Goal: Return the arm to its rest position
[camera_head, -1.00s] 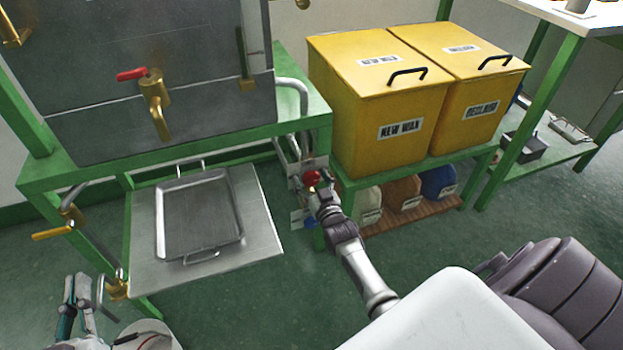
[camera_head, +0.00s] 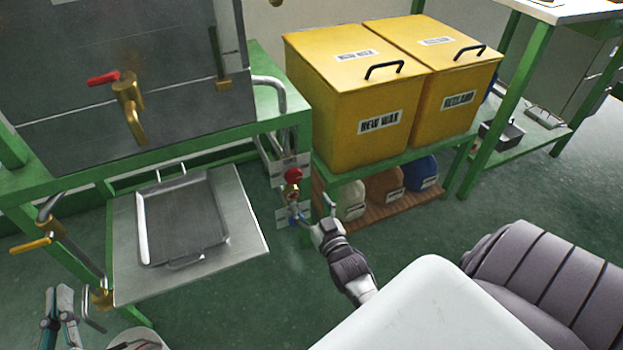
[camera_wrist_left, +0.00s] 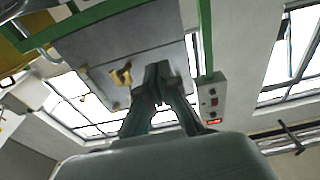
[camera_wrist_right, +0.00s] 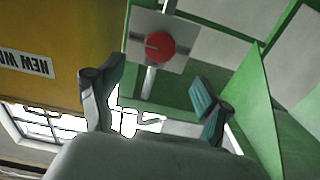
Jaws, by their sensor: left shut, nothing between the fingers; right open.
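My right gripper (camera_head: 315,210) is open and empty in the head view, low and in front of the red knob (camera_head: 293,174) on the panel by the green bench. In the right wrist view, the open fingers (camera_wrist_right: 155,82) frame empty space, with the red knob (camera_wrist_right: 161,47) beyond them and apart from them. My left gripper (camera_head: 58,302) is at the lower left of the head view, with its fingers together and empty. In the left wrist view its fingertips (camera_wrist_left: 158,75) meet in front of the grey tank.
A metal tray (camera_head: 185,259) lies on a plate below the tank's red-handled tap (camera_head: 128,100). Yellow wax bins (camera_head: 345,140) stand on a green rack (camera_head: 455,152) behind my right gripper, with sacks (camera_head: 384,186) below. Green floor is open between the plate and my right arm.

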